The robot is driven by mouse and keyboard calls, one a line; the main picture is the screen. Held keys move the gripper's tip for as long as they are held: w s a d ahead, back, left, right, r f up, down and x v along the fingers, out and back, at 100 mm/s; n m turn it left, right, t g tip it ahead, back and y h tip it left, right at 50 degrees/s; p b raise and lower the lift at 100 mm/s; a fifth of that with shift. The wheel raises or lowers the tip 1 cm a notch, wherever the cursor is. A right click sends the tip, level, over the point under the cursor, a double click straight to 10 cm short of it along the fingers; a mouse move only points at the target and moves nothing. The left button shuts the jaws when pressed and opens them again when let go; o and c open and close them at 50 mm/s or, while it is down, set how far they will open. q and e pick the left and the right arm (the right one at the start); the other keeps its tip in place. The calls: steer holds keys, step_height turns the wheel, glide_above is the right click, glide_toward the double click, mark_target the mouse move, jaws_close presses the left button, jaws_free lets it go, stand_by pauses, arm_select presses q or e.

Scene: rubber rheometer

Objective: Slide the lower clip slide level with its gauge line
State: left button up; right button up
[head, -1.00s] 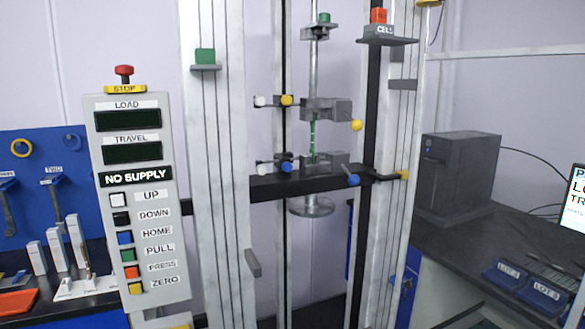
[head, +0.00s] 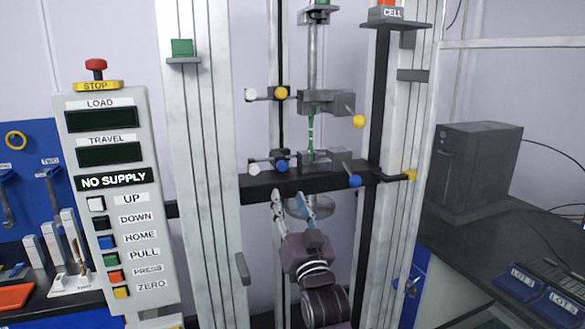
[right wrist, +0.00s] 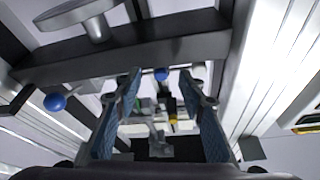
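A green strip (head: 310,133) with pale marks stands between the upper grip (head: 325,102) and lower grip (head: 321,161). Left of it, a lower rod with a blue collar (head: 282,165) and white end (head: 254,169) sits level with the lower grip. It looks like the lower clip slide, below the pale marks. A similar upper rod carries a yellow collar (head: 281,93). My right gripper (head: 293,200) is open and empty, just below the crossbeam (head: 258,186). In the right wrist view, a blue part (right wrist: 161,74) shows beyond the open fingers. My left gripper is out of view.
The crossbeam and a round disc (right wrist: 93,22) are close to my right gripper. A blue ball knob (head: 354,181) sticks out right of the lower grip. Upright columns (head: 200,130) flank the space. A control panel (head: 114,200) stands at left.

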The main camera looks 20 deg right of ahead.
mark_target(283, 167)
steer(key=shift+t, duration=0.3)
steer(key=w+r, duration=0.1)
steer(key=w, duration=0.1)
steer(key=w+r+p, duration=0.1)
steer(key=w+r, duration=0.1)
steer(key=w+d+r+p, duration=0.1)
steer(key=w+r, duration=0.1)
steer(key=shift+w+r, duration=0.15)
steer(key=shift+w, duration=0.2)
steer(key=shift+c, duration=0.5)
jaws_close()
